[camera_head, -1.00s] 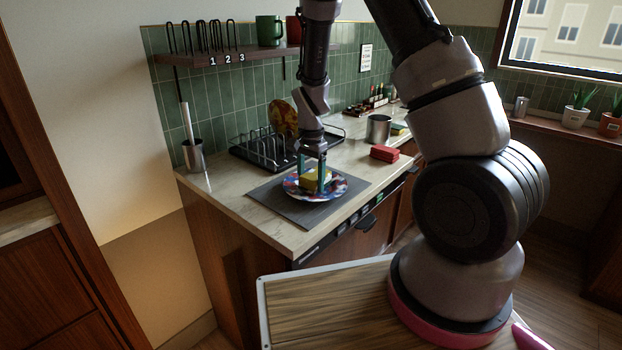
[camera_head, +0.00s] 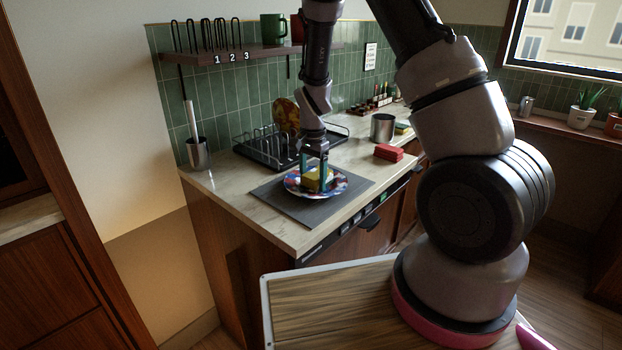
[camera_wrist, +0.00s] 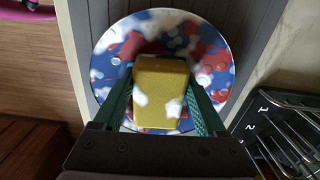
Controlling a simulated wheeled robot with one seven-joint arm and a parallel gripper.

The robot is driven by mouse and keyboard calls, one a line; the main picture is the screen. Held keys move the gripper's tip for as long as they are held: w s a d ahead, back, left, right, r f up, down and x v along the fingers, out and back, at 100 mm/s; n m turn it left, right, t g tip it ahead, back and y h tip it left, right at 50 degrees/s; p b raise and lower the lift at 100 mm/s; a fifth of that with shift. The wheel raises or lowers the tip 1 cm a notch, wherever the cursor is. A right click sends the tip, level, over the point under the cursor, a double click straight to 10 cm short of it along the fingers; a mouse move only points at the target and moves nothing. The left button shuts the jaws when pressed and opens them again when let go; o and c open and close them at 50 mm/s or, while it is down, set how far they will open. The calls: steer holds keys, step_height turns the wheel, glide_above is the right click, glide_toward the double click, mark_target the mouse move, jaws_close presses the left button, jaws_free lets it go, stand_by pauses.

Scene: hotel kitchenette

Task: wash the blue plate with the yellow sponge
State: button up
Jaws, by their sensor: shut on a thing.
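The plate (camera_head: 294,187) is blue with red patches and white foam-like spots. It lies on a dark grey mat (camera_head: 325,212) on the counter. The yellow sponge (camera_head: 313,181) is over the plate, and my gripper (camera_head: 315,182) is shut on it from above. In the wrist view the sponge (camera_wrist: 160,95) sits between the two green fingers, with white spots on it, over the middle of the plate (camera_wrist: 212,52). Whether the sponge's underside touches the plate is hard to tell.
A black dish rack (camera_head: 262,152) stands behind the mat, with a patterned orange plate (camera_head: 285,115) by it. A red sponge-like block (camera_head: 389,152) and a metal pot (camera_head: 382,128) are to the right. A brush holder (camera_head: 198,154) stands at the left corner.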

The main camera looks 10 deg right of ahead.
steer(key=shift+s+d, duration=0.85)
steer(key=shift+s, duration=0.3)
steer(key=shift+w+a+f, duration=0.1)
steer(key=shift+w+a, duration=0.55)
steer(key=shift+w, duration=0.2)
steer(key=shift+w+a, duration=0.65)
steer(key=shift+w, duration=0.15)
steer(key=shift+s+d, duration=0.65)
steer(key=shift+s, duration=0.2)
steer(key=shift+s+d, duration=0.65)
steer(key=shift+s, duration=0.15)
steer(key=shift+w+a, duration=0.65)
steer(key=shift+w, duration=0.2)
steer(key=shift+w+a, duration=0.65)
steer(key=shift+w, duration=0.15)
steer(key=shift+s+d+f, duration=0.1)
steer(key=shift+s+d, duration=0.6)
steer(key=shift+s, duration=0.2)
steer(key=shift+s+d+f, duration=0.1)
steer(key=shift+s+d, duration=0.55)
steer(key=shift+s, duration=0.2)
steer(key=shift+r, duration=0.1)
steer(key=shift+w+r, duration=0.1)
steer(key=shift+r, duration=4.2)
